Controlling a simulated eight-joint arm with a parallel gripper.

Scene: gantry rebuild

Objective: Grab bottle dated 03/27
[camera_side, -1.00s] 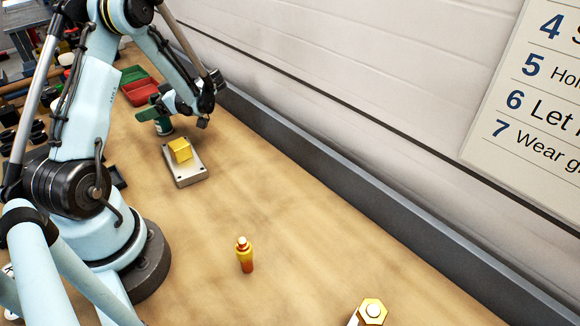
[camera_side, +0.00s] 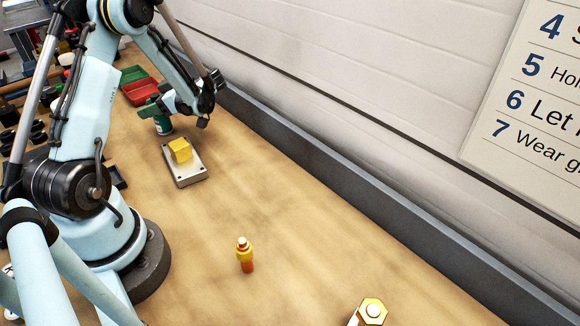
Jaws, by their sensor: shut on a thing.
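My gripper (camera_side: 150,111) is at the far end of the bench, with its green jaws at the top of a dark green bottle-like object (camera_side: 163,126). It is shut on this object, which is small and partly hidden by the jaws. I cannot tell whether its base touches the bench. A small yellow and orange bottle (camera_side: 245,256) with a pale tip stands upright in the near middle of the bench, well apart from my gripper. No date is readable on either one.
A yellow block (camera_side: 180,150) sits on a grey metal plate (camera_side: 188,176) near my gripper. Red (camera_side: 141,93) and green (camera_side: 133,74) bins stand behind. A hex-headed yellow part (camera_side: 371,311) is at the bottom edge. A grey ledge (camera_side: 400,222) and wall bound the right side.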

